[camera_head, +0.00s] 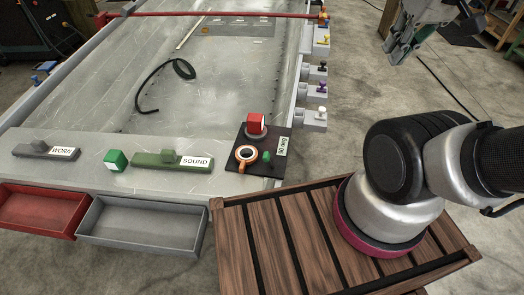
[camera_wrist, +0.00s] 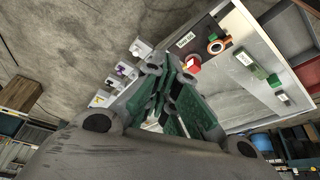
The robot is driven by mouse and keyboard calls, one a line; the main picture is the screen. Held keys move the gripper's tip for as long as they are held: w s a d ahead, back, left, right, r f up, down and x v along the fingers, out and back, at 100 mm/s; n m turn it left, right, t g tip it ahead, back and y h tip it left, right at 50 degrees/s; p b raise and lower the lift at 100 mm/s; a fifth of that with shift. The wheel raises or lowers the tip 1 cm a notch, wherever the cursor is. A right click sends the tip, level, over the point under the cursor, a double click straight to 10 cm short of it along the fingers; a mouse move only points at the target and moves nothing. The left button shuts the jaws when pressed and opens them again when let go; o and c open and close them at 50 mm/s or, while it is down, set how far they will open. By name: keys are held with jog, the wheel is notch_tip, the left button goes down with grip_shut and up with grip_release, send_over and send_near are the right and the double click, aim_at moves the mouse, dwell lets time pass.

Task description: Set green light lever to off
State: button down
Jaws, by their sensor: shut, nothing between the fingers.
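My gripper (camera_head: 403,45) is shut and empty at the top right of the head view, above the floor and apart from the table's right side. Its green and grey fingers (camera_wrist: 167,68) fill the middle of the wrist view. A green slider base labelled SOUND (camera_head: 172,160) lies on the table's front part.
A green block (camera_head: 115,161) lies left of the SOUND slider. A grey WORK slider (camera_head: 45,149) is at left. Open red (camera_head: 42,208) and grey (camera_head: 140,232) drawers jut out in front.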

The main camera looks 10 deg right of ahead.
dwell(0.4)
jog(key=c, duration=1.7)
grip_release()
jog(key=shift+a, duration=0.2)
jog(key=shift+c, duration=0.2)
jog(key=o, duration=0.7)
jog(key=shift+n+g, duration=0.8)
jog(key=w+a+f, duration=0.1)
jog(key=a+f, duration=0.1)
jog(key=f, duration=0.1)
jog(key=shift+w+a, duration=0.3)
jog(key=shift+w, duration=0.05)
jog(key=shift+c, duration=0.2)
jog(key=n+g+h, duration=0.4)
jog(key=n, duration=0.8)
send_near(267, 154)
notch_tip(267, 154, down, 2)
jog(key=x, duration=0.7)
jog(key=shift+s+d, duration=0.1)
jog(key=shift+d, duration=0.2)
grip_shut()
